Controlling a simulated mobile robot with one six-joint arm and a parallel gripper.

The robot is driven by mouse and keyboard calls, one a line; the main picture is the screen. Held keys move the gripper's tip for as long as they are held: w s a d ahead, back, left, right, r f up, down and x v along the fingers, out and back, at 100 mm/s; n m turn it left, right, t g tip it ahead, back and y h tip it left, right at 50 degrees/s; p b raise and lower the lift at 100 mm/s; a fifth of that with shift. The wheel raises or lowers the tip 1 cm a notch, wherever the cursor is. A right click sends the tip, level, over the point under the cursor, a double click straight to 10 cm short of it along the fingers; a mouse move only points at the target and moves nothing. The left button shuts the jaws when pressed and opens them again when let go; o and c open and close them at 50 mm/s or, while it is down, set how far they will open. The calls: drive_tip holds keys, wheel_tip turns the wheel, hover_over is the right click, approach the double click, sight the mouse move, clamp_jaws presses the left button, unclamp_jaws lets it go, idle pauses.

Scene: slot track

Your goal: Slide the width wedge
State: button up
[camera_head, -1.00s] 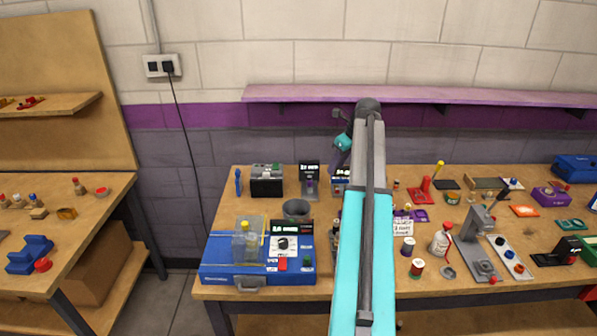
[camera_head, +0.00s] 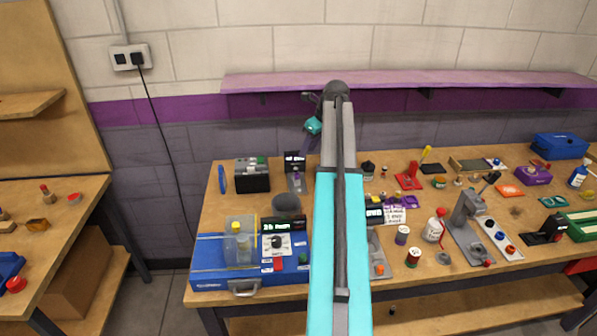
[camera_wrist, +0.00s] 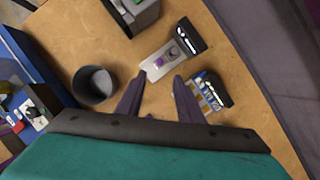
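No part is labelled as the width wedge. A small grey plate (camera_wrist: 163,62) with a purple knob (camera_wrist: 173,52) and a black display (camera_wrist: 189,35) lies ahead of my fingers in the wrist view. The same device, its display (camera_head: 294,157) lit, stands at the back of the bench in the head view. My gripper (camera_wrist: 160,77) is open and empty, its two dark fingers apart and pointing toward the plate's near end. The knob is beyond the fingertips, and I cannot tell their height above it. In the head view my gripper (camera_head: 305,145) is small beside my arm.
A grey cup (camera_wrist: 94,84) stands left of the fingers, a black-grey box (camera_wrist: 137,14) beyond. A second display device (camera_wrist: 208,92) with coloured blocks is close on the right. A blue case (camera_head: 210,268) fills the bench's front left. A purple shelf (camera_head: 400,82) runs along the wall.

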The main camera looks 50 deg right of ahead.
sight(298, 174)
drive_tip(key=shift+p+x, duration=1.75)
drive_tip(key=shift+x, duration=5)
drive_tip(key=shift+s, duration=0.15)
clamp_jaws()
